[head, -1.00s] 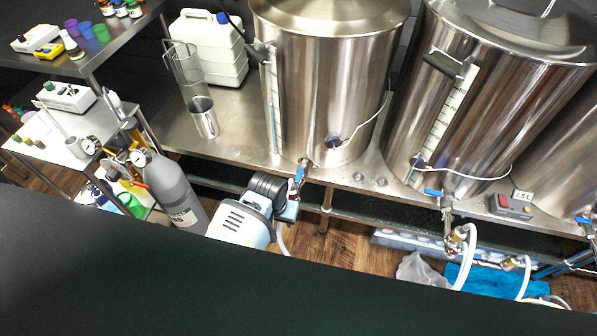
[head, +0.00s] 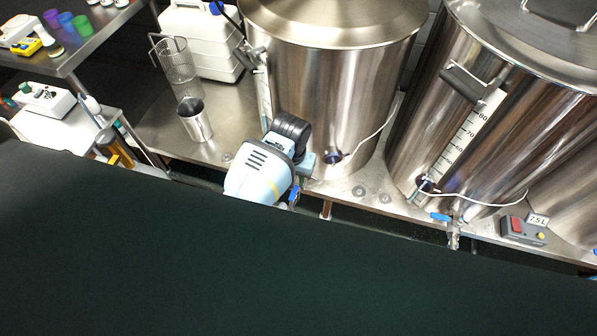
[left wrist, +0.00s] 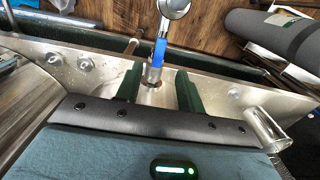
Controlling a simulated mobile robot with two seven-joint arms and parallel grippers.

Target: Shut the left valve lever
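The left valve has a blue lever (left wrist: 160,52) on a steel body, below the left steel tank (head: 335,100). In the left wrist view the lever points up the picture, toward a round steel fitting. My left gripper (left wrist: 159,72) is open. Its two dark green fingers stand on either side of the valve, with visible gaps, and nothing is gripped. In the head view my light blue left wrist hides most of this valve; a bit of blue (head: 293,195) shows at its right edge. My right gripper is not in view.
A right tank (head: 480,120) has its own blue lever (head: 440,217). A red-button control box (head: 522,229) stands beside it. A steel cup (head: 195,120) and white canister (head: 205,45) stand left on the steel bench. A grey cylinder (left wrist: 275,40) shows in the left wrist view.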

